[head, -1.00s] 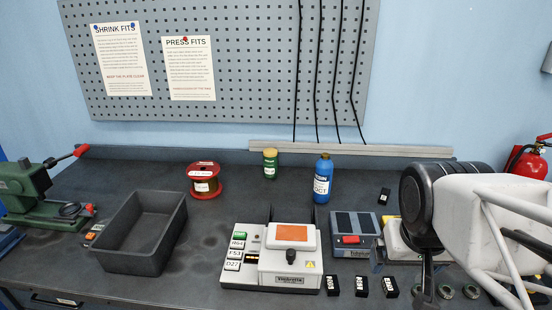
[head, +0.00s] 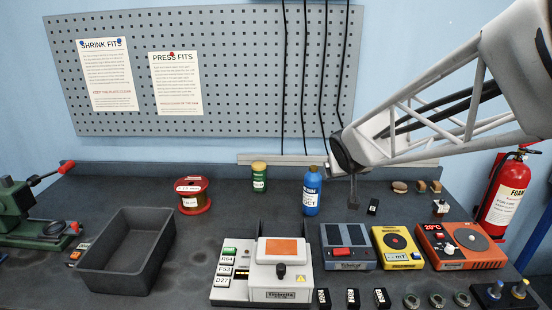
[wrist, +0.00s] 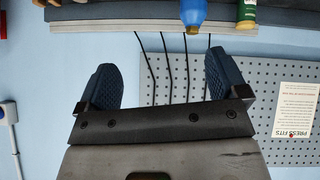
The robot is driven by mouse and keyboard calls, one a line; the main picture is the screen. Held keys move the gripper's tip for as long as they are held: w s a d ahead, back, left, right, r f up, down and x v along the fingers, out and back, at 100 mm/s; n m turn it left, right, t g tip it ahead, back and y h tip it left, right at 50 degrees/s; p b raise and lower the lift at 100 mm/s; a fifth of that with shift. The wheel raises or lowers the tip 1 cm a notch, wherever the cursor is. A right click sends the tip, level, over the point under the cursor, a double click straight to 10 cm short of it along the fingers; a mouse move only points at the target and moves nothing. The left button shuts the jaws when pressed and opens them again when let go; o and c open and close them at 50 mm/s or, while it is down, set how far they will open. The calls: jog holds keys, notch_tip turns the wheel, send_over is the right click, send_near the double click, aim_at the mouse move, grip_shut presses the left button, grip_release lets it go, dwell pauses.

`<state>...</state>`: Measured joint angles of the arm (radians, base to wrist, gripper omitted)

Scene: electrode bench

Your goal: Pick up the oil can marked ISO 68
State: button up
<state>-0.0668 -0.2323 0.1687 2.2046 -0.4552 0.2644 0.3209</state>
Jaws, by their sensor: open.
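No marking ISO 68 is legible in these views. A blue bottle (head: 311,193) with a white label stands upright at the back of the bench; its label is too small to read surely. A green container with a yellow lid (head: 259,178) stands to its left. My gripper (head: 353,203) is right of the blue bottle and apart from it. In the wrist view my gripper (wrist: 161,78) is open and empty, its two dark blue pads wide apart. The blue bottle (wrist: 194,12) and the green container (wrist: 248,16) show at the top edge there, upside down and partly cut off.
A red spool (head: 193,196) and a dark open bin (head: 84,262) are on the left. A white device (head: 281,281), a grey device (head: 347,258), a yellow device (head: 397,262) and an orange device (head: 440,263) line the front. A small black block (head: 373,207) lies near my gripper.

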jog(key=w+a+f+n+t+y, duration=0.15)
jog(key=w+a, duration=0.25)
jog(key=w, duration=0.4)
jog(key=w+a+f+n+t+y, duration=0.15)
jog(key=w+a, duration=0.25)
jog(key=w, duration=0.4)
jog(key=n+g+y, duration=0.1)
jog(key=n+y, duration=0.2)
jog(key=y, duration=0.4)
send_near(260, 165)
jog(key=w+a, duration=0.2)
jog(key=shift+w+f, duration=0.15)
jog(key=shift+f, duration=0.15)
jog(key=shift+x, duration=1.25)
jog(key=shift+f+x, duration=0.15)
jog(key=shift+x, duration=1.15)
jog(key=shift+f+x, duration=0.1)
jog(key=shift+x, duration=1.15)
